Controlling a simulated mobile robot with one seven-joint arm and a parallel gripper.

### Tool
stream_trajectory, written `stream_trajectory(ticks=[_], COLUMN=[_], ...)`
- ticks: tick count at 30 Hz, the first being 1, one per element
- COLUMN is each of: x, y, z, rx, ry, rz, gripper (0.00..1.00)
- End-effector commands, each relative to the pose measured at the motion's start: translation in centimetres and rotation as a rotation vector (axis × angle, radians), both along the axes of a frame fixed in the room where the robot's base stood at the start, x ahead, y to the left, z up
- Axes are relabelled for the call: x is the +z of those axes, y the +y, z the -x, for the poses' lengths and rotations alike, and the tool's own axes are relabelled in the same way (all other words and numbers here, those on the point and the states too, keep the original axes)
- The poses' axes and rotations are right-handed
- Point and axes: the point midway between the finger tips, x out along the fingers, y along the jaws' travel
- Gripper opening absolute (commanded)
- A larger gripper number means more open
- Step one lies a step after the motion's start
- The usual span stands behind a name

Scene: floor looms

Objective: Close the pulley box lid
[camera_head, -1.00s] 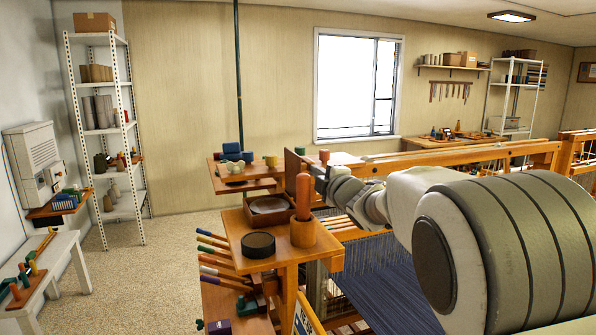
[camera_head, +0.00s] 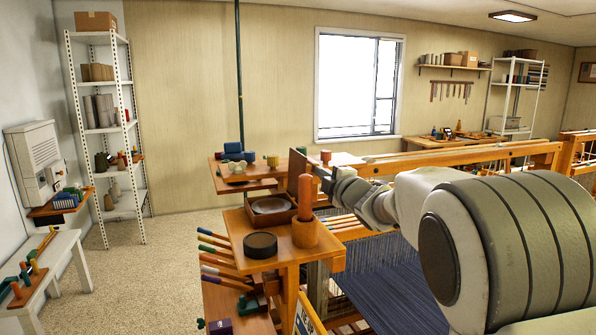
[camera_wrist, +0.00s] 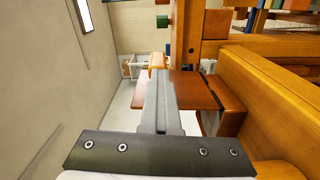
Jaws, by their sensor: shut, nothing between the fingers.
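The pulley box (camera_head: 282,216) is a small brown open-topped box on the orange wooden stand, with a round grey piece inside it. Its dark brown lid (camera_head: 298,166) stands up steeply at the box's far right side, so the box is open. My gripper (camera_head: 336,182) is just right of the lid, partly hidden by the orange peg. In the wrist view my gripper (camera_wrist: 160,78) is shut and empty, its grey fingers in front of a reddish-brown panel (camera_wrist: 205,92) that looks like the lid. I cannot tell whether they touch.
An upright orange peg (camera_head: 309,196) in a round wooden holder (camera_head: 305,234) stands close to the box. A dark round disc (camera_head: 260,245) lies in front. A loom beam (camera_head: 450,160) runs behind my arm, and blue-grey woven cloth (camera_head: 390,290) lies below it.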

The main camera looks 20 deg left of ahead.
Motion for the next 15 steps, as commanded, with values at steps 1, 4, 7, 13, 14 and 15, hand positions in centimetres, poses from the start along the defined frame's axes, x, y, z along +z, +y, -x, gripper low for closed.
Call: stream_trajectory(ticks=[1, 4, 7, 13, 14, 15], x=[1.6, 1.5, 1.5, 1.2, 1.1, 1.1], y=[-0.8, -1.7, -2.4, -3.7, -3.9, -4.1], z=[-0.2, 0.7, 1.7, 3.7, 4.0, 4.3], rx=[-0.012, -0.016, -0.015, -0.013, -0.012, -0.012], ry=[-0.030, -0.032, -0.030, -0.025, -0.025, -0.025], rz=[-0.014, -0.017, -0.015, -0.011, -0.011, -0.010], gripper=[0.00, 0.00, 0.00, 0.00, 0.00, 0.00])
